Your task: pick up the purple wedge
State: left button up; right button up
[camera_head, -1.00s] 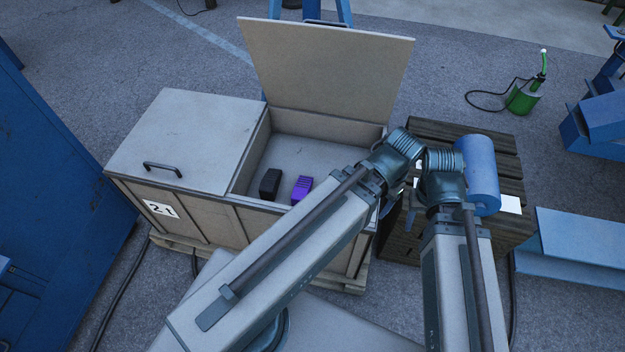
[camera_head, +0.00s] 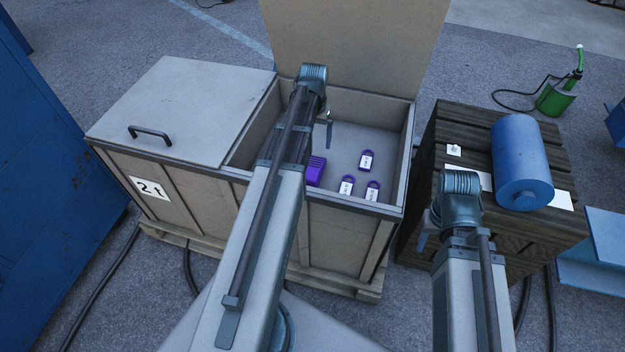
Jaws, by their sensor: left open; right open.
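The purple wedge (camera_head: 315,171) lies on the floor of the open compartment of the large crate (camera_head: 345,235), near the front wall. It is ribbed, and its left part is hidden behind my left arm. My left gripper (camera_head: 327,122) is over the open compartment, above and beyond the wedge in the picture, apart from it. It is open; only a bit of its fingers shows beside the wrist. My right gripper (camera_head: 424,232) is open and low, left of the dark wooden crate, mostly hidden by its own wrist.
Three purple tags with white labels (camera_head: 367,160) lie right of the wedge. The crate's raised lid (camera_head: 355,45) stands behind; a closed lid (camera_head: 185,110) covers the left half. A blue cylinder (camera_head: 521,160) and white papers rest on the wooden crate (camera_head: 455,125). A green can (camera_head: 556,98) stands behind.

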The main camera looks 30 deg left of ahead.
pick_arm(q)
jog(key=b, duration=0.9)
send_over(313, 166)
jog(key=shift+s+d+f, duration=0.1)
jog(key=shift+d+f, duration=0.05)
jog(key=shift+f, duration=4.2)
jog(key=f+b, duration=0.5)
jog(key=shift+a+f, duration=0.15)
jog(key=shift+a, duration=0.05)
grip_shut()
